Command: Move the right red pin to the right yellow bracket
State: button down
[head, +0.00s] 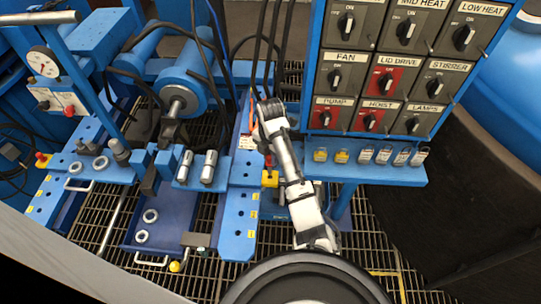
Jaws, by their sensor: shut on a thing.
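My white and black arm reaches away from my base to the blue post left of the switch panel. My gripper (264,134) is at its far end, small and partly hidden by the arm links. It is shut on a small red piece, the red pin (268,160), of which only a little shows. A yellow bracket (270,179) is just below it, beside the blue plate. I cannot tell whether pin and bracket touch.
The switch panel (395,75) stands at the right, with a blue shelf (370,174) of padlocks and yellow tags below it. Blue machinery with a cylinder (182,92) and hoses fills the left. A blue tray (160,220) lies over the grating floor.

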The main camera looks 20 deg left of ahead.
jog(key=shift+f+b, duration=2)
jog(key=shift+f, duration=0.3)
jog(key=shift+f+b, duration=0.65)
jog(key=shift+f, duration=0.95)
jog(key=c, duration=1.2)
grip_release()
jog(key=shift+r, duration=0.1)
notch_tip(320, 180, up, 14)
jog(key=p, duration=0.4)
jog(key=shift+p, duration=0.3)
